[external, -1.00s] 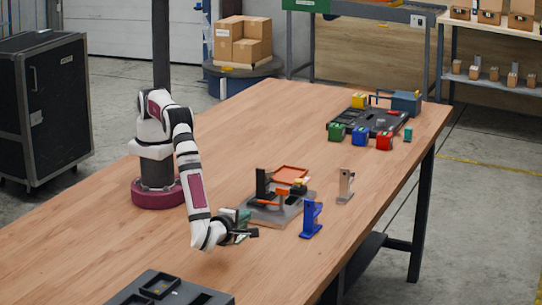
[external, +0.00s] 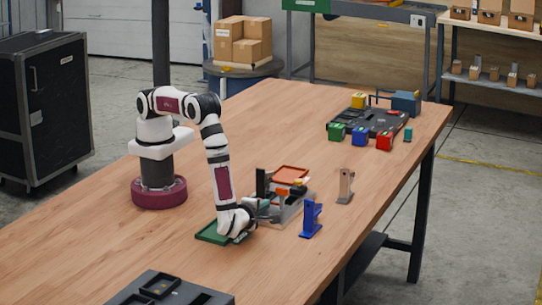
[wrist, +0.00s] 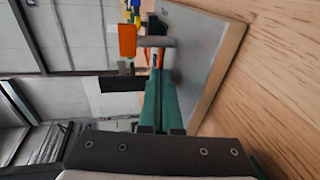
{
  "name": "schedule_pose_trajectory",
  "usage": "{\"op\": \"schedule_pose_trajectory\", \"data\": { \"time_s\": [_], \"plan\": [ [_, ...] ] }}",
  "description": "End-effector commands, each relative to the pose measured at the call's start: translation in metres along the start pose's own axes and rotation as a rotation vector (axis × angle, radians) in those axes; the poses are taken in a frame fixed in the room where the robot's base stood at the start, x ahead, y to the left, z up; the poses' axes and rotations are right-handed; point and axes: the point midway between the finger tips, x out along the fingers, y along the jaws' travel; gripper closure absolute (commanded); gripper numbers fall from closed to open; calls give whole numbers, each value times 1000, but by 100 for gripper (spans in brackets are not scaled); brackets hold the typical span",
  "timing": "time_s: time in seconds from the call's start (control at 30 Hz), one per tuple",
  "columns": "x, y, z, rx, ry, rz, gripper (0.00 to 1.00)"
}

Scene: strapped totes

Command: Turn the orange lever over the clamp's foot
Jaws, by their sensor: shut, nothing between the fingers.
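The clamp fixture sits on a grey plate (external: 291,214) on the wooden table, with a black upright at its left. An orange part of the lever (external: 282,191) shows near its middle; the rest of the lever is partly hidden behind my gripper. In the wrist view an orange block (wrist: 127,40) with a grey rod lies just beyond my fingertips. My gripper (external: 264,204) is at the fixture's near left side, low over the table. Its green fingers (wrist: 158,95) are together and empty, pointing at the fixture. Whether they touch the lever, I cannot tell.
A blue stand (external: 312,218) and a grey-tan stand (external: 345,187) are right of the fixture. A green tray (external: 212,234) lies beneath my wrist. An orange tray (external: 291,173) is at the fixture's back. A dark tray (external: 170,290) is in front. Coloured blocks stand far right.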

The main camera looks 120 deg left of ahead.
Motion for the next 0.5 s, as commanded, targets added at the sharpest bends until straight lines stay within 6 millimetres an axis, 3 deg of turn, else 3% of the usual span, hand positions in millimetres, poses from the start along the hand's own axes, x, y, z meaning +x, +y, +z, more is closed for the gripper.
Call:
{"op": "schedule_pose_trajectory", "data": {
  "time_s": [0.5],
  "plan": [
    [16, 1, -5, 8, 4, 7, 100]
  ]
}}
